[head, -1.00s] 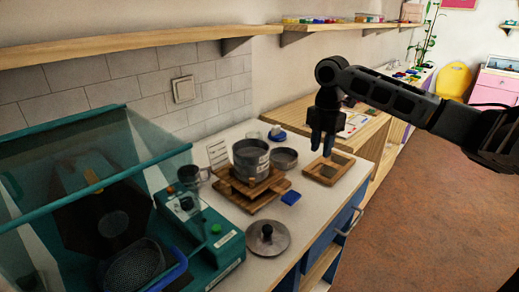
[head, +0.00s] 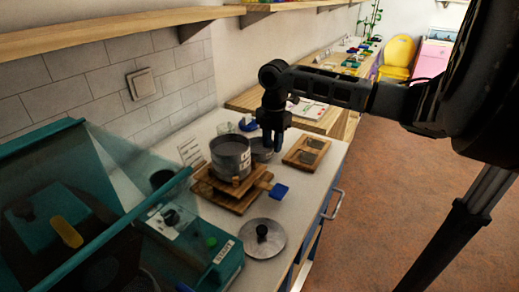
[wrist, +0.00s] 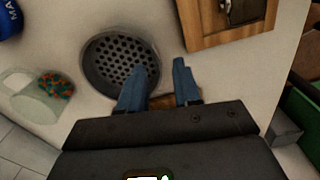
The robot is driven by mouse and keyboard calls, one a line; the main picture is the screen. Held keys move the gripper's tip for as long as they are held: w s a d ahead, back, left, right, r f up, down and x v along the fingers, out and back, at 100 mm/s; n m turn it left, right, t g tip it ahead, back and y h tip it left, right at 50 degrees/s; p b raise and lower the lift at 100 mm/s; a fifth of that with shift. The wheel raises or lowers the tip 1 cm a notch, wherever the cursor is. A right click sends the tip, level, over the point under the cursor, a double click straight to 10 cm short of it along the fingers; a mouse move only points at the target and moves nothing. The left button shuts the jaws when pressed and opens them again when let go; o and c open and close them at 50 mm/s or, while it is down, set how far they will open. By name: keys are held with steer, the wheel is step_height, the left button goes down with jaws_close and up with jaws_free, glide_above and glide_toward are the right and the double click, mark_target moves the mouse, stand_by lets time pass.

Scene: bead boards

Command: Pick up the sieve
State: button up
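The sieve (wrist: 122,65) is a round, shallow grey metal pan with a perforated bottom. It stands on the white counter; in the head view it (head: 262,151) is partly hidden behind my gripper. My gripper (head: 272,147) points down over the counter beside the sieve, between it and the wooden tray. In the wrist view my gripper (wrist: 158,86) has its two blue fingers apart, the left one overlapping the sieve's near rim. A small brown wooden piece (wrist: 160,102) shows between the fingers; I cannot tell whether it belongs to the sieve.
A wooden tray (head: 295,159) lies to the right. A grey pot (head: 230,155) on stacked wooden boards stands close left. A glass cup with beads (wrist: 40,98) is beside the sieve. A round lid (head: 262,238) and a teal machine (head: 190,250) are nearer.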

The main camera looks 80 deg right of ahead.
steer(key=shift+f, duration=0.9)
jaws_close()
